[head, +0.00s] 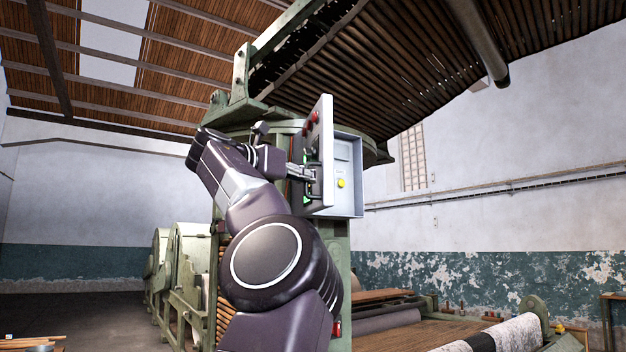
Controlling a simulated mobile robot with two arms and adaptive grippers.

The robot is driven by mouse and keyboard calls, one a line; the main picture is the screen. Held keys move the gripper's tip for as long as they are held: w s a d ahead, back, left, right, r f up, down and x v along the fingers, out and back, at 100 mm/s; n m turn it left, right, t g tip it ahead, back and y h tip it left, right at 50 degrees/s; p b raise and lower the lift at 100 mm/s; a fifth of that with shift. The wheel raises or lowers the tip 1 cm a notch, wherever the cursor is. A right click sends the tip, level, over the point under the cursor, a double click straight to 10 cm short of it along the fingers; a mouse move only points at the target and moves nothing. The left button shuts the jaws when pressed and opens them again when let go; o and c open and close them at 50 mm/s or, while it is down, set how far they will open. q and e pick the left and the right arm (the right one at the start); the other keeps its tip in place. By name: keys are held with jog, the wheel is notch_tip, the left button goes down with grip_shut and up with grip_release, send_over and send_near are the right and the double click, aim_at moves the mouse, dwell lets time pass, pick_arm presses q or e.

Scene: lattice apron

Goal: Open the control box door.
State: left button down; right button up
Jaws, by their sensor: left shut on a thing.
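The grey control box (345,203) is mounted on the green machine, right of the picture's middle. Its door (326,140) stands swung out from the box, seen nearly edge-on, with red buttons on its outer face at the upper left. Through the gap at the right I see the pale inside of the box and a yellow round button (341,183). My left gripper (308,173) comes in from the left and is shut at the door's outer face, apparently on its handle. My right gripper is not in view.
The green machine frame (342,260) stands behind and below the box. Green rollers (190,265) stand at the left, and a low wooden-slatted bed (420,335) extends at the lower right. Open floor (90,315) lies at the lower left.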

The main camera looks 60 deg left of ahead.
pick_arm(q)
jog(key=shift+f, duration=0.2)
jog(key=c, duration=2.4)
grip_release()
jog(key=shift+s, duration=0.1)
jog(key=shift+o, duration=0.3)
jog(key=shift+s+d+r, duration=0.1)
jog(key=shift+s+r, duration=0.05)
jog(key=shift+r, duration=0.05)
jog(key=v, duration=1.2)
